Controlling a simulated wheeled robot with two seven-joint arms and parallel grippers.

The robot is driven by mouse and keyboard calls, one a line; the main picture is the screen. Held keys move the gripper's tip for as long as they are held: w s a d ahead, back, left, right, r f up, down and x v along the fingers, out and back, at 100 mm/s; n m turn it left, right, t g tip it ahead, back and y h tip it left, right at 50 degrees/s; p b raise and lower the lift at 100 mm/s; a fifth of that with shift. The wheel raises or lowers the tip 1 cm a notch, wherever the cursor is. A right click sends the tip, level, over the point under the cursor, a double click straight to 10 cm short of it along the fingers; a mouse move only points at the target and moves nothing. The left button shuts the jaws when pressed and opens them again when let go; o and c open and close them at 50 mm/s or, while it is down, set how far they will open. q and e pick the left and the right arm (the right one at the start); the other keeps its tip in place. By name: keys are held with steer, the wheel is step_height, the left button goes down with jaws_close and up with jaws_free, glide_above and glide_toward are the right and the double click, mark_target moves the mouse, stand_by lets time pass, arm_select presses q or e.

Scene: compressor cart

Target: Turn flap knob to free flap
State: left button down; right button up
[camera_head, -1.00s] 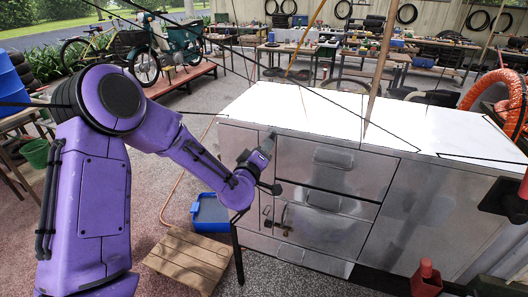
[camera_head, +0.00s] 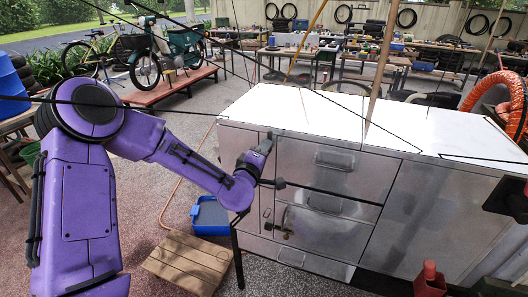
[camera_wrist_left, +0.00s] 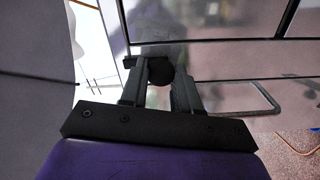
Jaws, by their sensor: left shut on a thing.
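The metal cart (camera_head: 408,205) has a bare silver front with drawers and panels under a white top. My left gripper (camera_head: 268,163) is at the front near its left side, beside the upper panel (camera_head: 300,158), which has a bar handle. In the left wrist view, my left gripper (camera_wrist_left: 162,75) is shut on a dark round knob (camera_wrist_left: 159,97), partly hidden between the fingers. The knob is hidden by the gripper in the head view. Which panel is the flap I cannot tell.
A wooden pallet (camera_head: 186,262) and a blue bin (camera_head: 211,216) are on the floor left of the cart. A coiled orange hose (camera_head: 493,88) is at the right. A red object (camera_head: 430,280) stands low in front of the cart. Benches and bikes are behind.

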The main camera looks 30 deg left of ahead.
arm_select(q)
steer(key=c, duration=0.8)
jaws_free()
steer(key=v, duration=1)
steer(key=shift+s, duration=0.3)
